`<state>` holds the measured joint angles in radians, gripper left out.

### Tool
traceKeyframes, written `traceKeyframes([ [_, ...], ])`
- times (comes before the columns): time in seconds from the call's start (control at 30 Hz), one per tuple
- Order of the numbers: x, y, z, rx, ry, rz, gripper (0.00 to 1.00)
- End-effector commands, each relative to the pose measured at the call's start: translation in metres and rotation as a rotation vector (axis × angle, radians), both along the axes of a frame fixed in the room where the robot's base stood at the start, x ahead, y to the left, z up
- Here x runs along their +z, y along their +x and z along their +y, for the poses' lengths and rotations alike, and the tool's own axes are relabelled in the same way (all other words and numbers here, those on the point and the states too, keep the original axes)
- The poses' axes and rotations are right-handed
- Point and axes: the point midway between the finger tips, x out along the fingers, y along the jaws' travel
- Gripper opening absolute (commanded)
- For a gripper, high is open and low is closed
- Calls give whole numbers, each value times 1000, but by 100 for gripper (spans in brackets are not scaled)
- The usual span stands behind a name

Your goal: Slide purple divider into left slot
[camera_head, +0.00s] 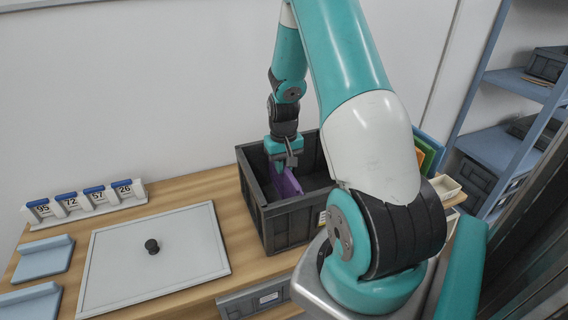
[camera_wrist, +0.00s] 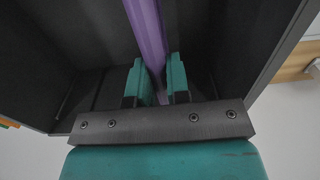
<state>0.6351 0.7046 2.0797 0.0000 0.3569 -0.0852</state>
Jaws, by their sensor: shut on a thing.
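The purple divider (camera_head: 288,184) is inside the dark grey crate (camera_head: 290,233), below my gripper (camera_head: 284,162). In the wrist view my gripper (camera_wrist: 157,82) is shut on the divider (camera_wrist: 146,30), with a teal finger on each side of its edge. The divider stands on edge and runs away from the fingers between the dark crate walls (camera_wrist: 60,50). The slots are not clear in either view, so I cannot tell whether the divider sits in one. Its lower edge is hidden.
Numbered blocks (camera_head: 84,200) stand at the back left. Coloured panels (camera_head: 426,150) and a small cream tray (camera_head: 444,187) are at the right, partly behind my arm.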

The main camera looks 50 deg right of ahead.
Motion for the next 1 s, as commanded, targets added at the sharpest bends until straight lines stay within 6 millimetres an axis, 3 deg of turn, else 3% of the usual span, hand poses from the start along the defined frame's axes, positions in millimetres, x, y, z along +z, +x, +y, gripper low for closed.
traceKeyframes([
  [0.7, -31, 0, 0, 0, 0, 0, 0],
  [1.0, -35, 0, 0, 0, -1, -1, 0],
])
